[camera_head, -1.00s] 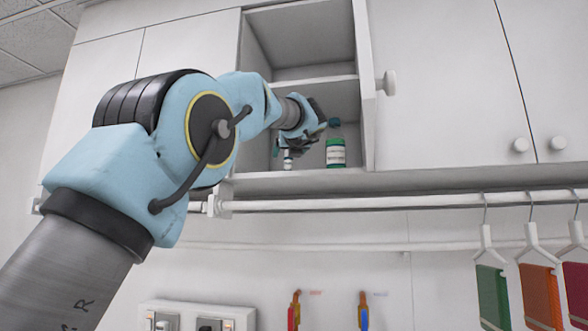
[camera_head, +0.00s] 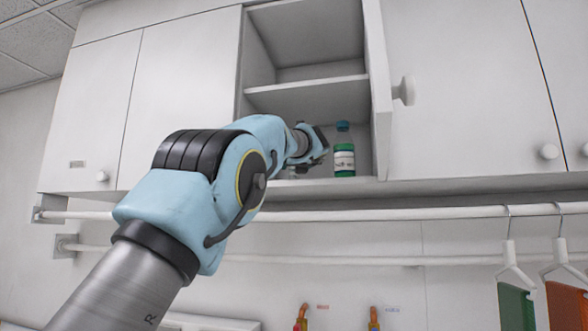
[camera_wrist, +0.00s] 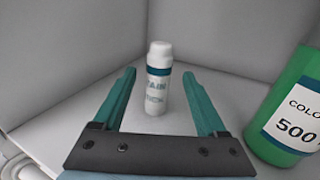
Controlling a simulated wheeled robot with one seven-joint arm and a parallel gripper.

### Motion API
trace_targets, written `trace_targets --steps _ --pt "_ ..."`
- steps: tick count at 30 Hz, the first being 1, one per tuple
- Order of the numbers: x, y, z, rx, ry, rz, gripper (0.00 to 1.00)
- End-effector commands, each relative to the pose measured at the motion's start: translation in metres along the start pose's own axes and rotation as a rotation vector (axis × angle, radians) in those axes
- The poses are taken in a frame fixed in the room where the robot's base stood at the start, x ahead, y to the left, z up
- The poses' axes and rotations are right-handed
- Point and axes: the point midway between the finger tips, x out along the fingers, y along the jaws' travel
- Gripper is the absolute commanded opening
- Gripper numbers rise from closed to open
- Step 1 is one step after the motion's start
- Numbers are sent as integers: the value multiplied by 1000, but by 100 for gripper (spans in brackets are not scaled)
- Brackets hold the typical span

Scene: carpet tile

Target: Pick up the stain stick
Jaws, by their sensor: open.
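The stain stick (camera_wrist: 158,88) is a small white cylinder with a teal band and teal lettering. In the wrist view it stands upright on the cabinet's bottom shelf, near the back corner. My gripper (camera_wrist: 163,80) is open, with its two teal fingers either side of the line to the stick. The stick shows between the fingertips; I cannot tell how far beyond them it stands. In the head view my gripper (camera_head: 318,150) reaches into the lower compartment, and the stick cannot be made out there.
A green bottle (camera_head: 344,160) with a white label stands close to the right of my gripper; it also shows in the wrist view (camera_wrist: 290,115). The open cabinet door (camera_head: 378,90) is on the right. A middle shelf (camera_head: 310,97) lies above, and a rail (camera_head: 400,213) runs below.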

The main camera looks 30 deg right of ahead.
Motion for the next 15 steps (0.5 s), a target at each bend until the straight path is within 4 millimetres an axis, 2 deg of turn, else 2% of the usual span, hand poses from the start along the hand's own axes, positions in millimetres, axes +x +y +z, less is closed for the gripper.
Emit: trace_targets --steps 1,6,15 --pt "9 2 2 2 3 3 74" --pt "26 2 2 1 0 1 74" --pt "30 2 -1 0 0 0 74"
